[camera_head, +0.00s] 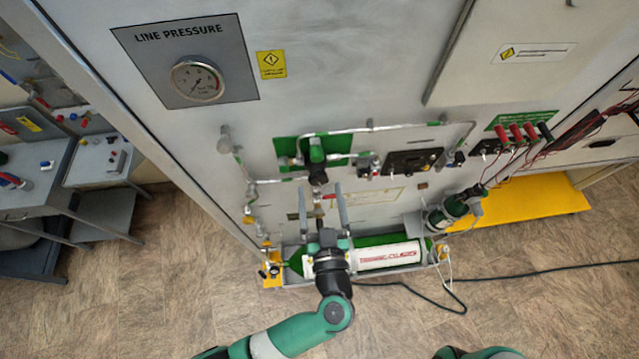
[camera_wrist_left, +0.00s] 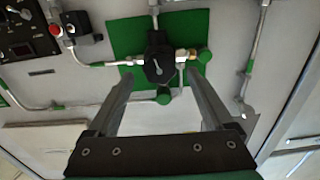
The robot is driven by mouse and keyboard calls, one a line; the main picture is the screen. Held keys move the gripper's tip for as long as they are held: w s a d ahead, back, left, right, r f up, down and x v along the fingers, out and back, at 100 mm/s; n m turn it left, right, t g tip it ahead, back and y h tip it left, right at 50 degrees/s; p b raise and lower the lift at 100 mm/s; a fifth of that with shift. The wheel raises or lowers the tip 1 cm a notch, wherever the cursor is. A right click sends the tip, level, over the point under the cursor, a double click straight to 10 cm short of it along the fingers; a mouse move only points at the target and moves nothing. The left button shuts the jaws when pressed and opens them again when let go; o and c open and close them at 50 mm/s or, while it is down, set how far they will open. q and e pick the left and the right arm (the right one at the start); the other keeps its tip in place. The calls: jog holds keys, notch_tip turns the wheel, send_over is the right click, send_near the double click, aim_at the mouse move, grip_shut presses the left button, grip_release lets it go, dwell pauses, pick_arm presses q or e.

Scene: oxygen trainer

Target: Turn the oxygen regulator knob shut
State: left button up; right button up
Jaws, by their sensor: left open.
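The regulator knob (camera_wrist_left: 158,68) is black and round with a pale pointer line, in front of a green plate (camera_wrist_left: 122,40) in the left wrist view. My right gripper is out of view.
A pressure gauge (camera_head: 196,82) sits at upper left on the grey panel. Metal pipes (camera_head: 395,126) run around the regulator. A green and white oxygen cylinder (camera_head: 390,254) lies below, behind my left wrist. Red-handled leads (camera_head: 515,134) hang at right, and a black cable crosses the floor.

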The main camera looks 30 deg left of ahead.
pick_arm(q)
jog(key=shift+x, duration=1.25)
jog(key=shift+d, duration=0.1)
grip_shut()
